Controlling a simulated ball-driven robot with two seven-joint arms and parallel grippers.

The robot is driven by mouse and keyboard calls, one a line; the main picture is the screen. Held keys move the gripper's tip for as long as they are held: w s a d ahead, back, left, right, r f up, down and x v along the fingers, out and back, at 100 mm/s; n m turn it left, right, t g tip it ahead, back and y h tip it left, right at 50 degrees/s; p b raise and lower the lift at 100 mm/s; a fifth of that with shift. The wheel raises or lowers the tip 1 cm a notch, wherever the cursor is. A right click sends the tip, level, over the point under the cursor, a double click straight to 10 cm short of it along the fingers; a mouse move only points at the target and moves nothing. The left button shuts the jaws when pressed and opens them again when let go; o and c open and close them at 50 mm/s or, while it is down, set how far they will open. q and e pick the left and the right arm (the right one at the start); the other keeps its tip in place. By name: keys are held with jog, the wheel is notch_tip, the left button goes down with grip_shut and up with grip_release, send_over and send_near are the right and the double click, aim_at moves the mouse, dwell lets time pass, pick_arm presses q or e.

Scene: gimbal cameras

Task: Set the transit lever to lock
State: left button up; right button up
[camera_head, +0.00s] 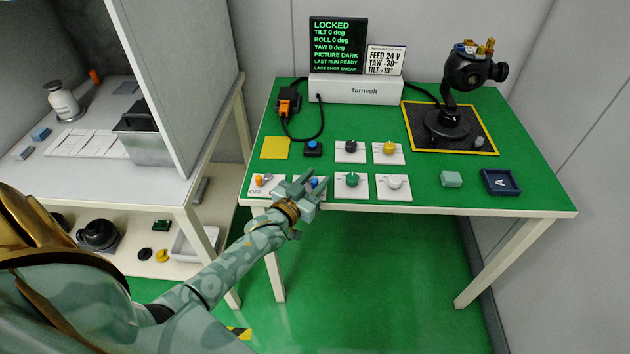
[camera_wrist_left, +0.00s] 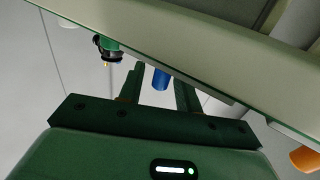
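A blue lever (camera_head: 314,182) stands in the front row of controls, partly hidden by my left gripper (camera_head: 306,180). In the left wrist view the blue lever (camera_wrist_left: 161,78) shows between the two fingers of my left gripper (camera_wrist_left: 159,80), with a gap on each side. That gripper is open, and its fingers reach around the lever from the near side. The lever's label is hidden, so I cannot read whether it is the transit lever. The display (camera_head: 338,45) reads LOCKED, with tilt, roll and yaw at 0 deg. My right gripper is out of view.
An orange lever (camera_head: 259,181) by an OFF mark is left of my gripper; a green knob (camera_head: 351,180) and a white knob (camera_head: 393,182) are right. Behind stand a blue button (camera_head: 312,146), a black knob (camera_head: 350,146) and a yellow knob (camera_head: 389,147). A gimbal camera (camera_head: 466,75) stands back right.

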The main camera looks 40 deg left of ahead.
pick_arm(q)
grip_shut()
jog(key=shift+w+d+r+n+y, duration=0.1)
jog(key=shift+r+n+y, duration=0.05)
jog(key=shift+n+y, duration=0.15)
jog(key=shift+y+p, duration=0.4)
grip_release()
